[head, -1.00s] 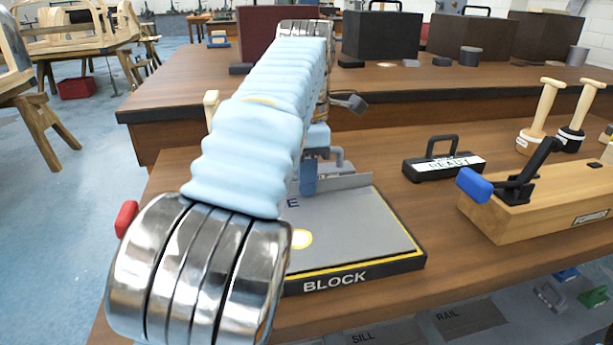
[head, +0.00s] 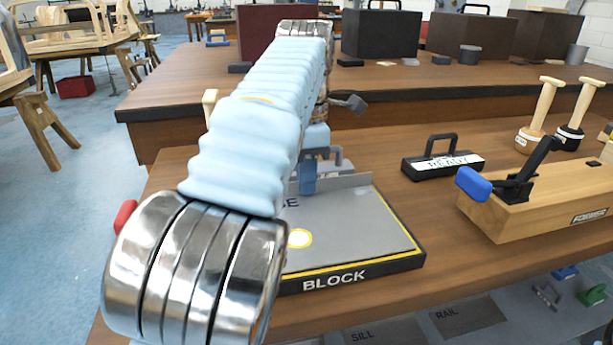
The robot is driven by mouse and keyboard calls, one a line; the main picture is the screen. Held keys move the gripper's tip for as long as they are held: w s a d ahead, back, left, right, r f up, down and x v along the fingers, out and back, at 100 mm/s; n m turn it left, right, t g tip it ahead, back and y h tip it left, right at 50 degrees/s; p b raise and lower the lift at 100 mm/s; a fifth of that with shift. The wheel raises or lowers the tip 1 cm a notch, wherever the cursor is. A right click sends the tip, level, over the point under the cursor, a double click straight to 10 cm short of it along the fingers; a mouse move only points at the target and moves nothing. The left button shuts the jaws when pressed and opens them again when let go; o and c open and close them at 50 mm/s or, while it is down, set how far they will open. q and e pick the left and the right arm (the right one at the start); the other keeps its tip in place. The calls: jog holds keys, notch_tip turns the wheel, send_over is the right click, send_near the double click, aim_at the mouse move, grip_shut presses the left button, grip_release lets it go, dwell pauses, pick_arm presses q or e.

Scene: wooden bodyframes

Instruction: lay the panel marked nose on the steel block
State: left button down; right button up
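The steel block (head: 372,222) is a flat grey slab with a yellow border and BLOCK on its dark front edge. My arm hides the rest of the word, so I cannot tell whether this is the panel marked nose lying there or the block's own marking. A low grey plate (head: 347,181) and a grey handle stand at the far side. My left gripper (head: 308,178) is low there, by the handle; its fingers are mostly hidden. My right gripper is out of view.
A black READY sign (head: 443,165) with a handle and a wooden fixture (head: 545,205) with a blue-tipped lever stand to the right. Two wooden-handled tools (head: 570,115) stand behind the fixture. A second bench (head: 400,83) with dark boxes is beyond.

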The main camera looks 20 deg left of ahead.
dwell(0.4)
pick_arm(q)
jog(key=c, duration=0.7)
grip_release()
jog(key=shift+f, duration=0.1)
notch_tip(320, 180, up, 5)
jog(key=p, duration=0.4)
jog(key=shift+f, duration=0.1)
jog(key=shift+r+p, duration=0.35)
jog(key=shift+r, duration=0.8)
